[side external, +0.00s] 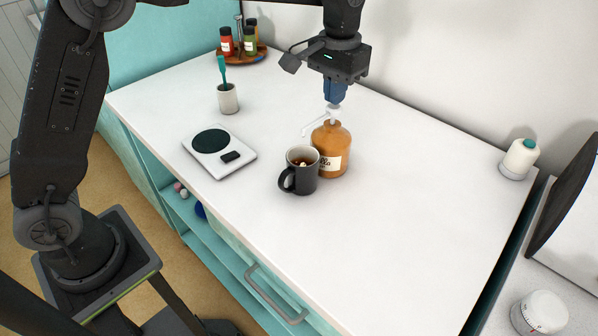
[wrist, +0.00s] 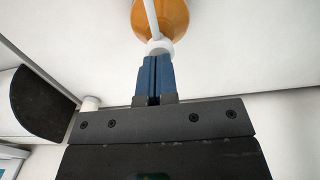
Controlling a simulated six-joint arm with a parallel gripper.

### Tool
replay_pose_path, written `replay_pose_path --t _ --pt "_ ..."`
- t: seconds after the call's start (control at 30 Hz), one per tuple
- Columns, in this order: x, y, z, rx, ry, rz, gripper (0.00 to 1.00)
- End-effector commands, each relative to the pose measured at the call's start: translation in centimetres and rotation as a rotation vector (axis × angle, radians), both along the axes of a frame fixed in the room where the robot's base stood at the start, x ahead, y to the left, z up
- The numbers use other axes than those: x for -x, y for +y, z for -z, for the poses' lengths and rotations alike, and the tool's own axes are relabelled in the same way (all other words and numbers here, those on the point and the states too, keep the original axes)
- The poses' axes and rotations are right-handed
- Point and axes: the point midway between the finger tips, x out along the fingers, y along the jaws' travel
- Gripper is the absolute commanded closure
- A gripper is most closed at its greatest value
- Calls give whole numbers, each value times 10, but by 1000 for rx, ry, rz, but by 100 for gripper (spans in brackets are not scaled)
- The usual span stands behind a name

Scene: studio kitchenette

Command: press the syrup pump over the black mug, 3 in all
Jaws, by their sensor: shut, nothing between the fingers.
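The syrup bottle (side external: 331,150) is amber with a cream label and stands upright on the white counter. Its white pump (side external: 331,114) has a long spout that points left in the side view, toward the side where the mug stands. The black mug (side external: 299,175) stands upright beside the bottle, with something brownish inside. My gripper (side external: 334,98) points down, its blue fingers shut and empty, right above the pump head. In the wrist view the fingertips (wrist: 155,60) overlap the white pump (wrist: 159,45) above the amber bottle (wrist: 174,18). I cannot tell if they touch it.
A white scale (side external: 218,151) lies left of the mug, and a cup with a teal utensil (side external: 228,98) stands behind it. A wooden tray with spice jars (side external: 242,57) is at the back. The front right counter is clear.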

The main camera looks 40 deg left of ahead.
Motion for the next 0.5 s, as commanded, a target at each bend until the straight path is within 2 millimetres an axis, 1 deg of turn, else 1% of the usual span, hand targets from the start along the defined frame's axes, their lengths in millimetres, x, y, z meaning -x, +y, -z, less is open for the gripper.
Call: replay_pose_path --t 0.5 --pt "0 0 18 -1 2 0 100"
